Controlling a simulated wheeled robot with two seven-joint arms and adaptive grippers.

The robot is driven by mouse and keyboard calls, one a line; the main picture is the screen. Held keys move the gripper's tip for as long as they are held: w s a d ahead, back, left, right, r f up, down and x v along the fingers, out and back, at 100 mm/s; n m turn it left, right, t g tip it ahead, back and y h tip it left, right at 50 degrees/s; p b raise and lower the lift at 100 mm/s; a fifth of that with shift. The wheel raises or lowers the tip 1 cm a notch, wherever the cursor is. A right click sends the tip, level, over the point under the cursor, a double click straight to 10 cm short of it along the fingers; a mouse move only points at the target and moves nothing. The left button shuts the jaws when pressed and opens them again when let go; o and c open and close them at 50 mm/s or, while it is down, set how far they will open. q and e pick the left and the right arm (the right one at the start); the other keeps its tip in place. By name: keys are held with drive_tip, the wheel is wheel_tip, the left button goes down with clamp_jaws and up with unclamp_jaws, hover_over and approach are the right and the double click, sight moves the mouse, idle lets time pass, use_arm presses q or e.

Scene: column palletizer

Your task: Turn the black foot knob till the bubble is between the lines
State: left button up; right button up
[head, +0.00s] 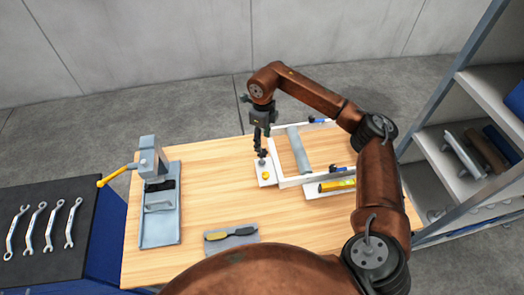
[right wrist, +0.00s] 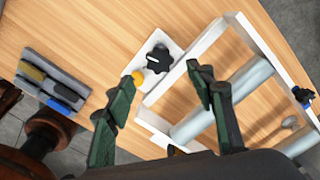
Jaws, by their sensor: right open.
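The black foot knob (right wrist: 160,58) is lobed, with a white mark on top. It sits on a small white plate (right wrist: 177,48) at the corner of a white frame (right wrist: 208,40). In the head view my right gripper (head: 262,150) points down over this plate and largely hides the knob. In the right wrist view my right gripper (right wrist: 161,75) is open, its green-padded fingers apart, with the knob beyond the gap and nothing held. A round yellow-orange piece (right wrist: 139,77) is beside the knob. A yellow level (head: 337,186) lies along the frame's front; its bubble is too small to read.
A grey cylinder (head: 299,150) crosses the frame, which has blue-and-black fittings (head: 337,169). A grey lever press (head: 160,215) stands left on the wooden table (head: 210,200). A tray (head: 231,235) with handled tools lies in front. Wrenches (head: 40,228) lie far left; shelves (head: 465,150) stand right.

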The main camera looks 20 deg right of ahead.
wheel_tip(320, 180, down, 7)
drive_tip(key=shift+r+p, duration=0.2)
drive_tip(key=shift+p, duration=0.25)
drive_tip(key=shift+c, duration=0.6)
drive_tip(key=c, duration=1)
drive_tip(key=shift+m+b, duration=0.4)
drive_tip(key=shift+m, duration=1.3)
drive_tip(key=shift+c, duration=0.2)
drive_tip(key=shift+r, duration=0.1)
drive_tip(key=o, duration=1.2)
drive_tip(key=shift+c, duration=0.2)
wheel_tip(320, 180, up, 12)
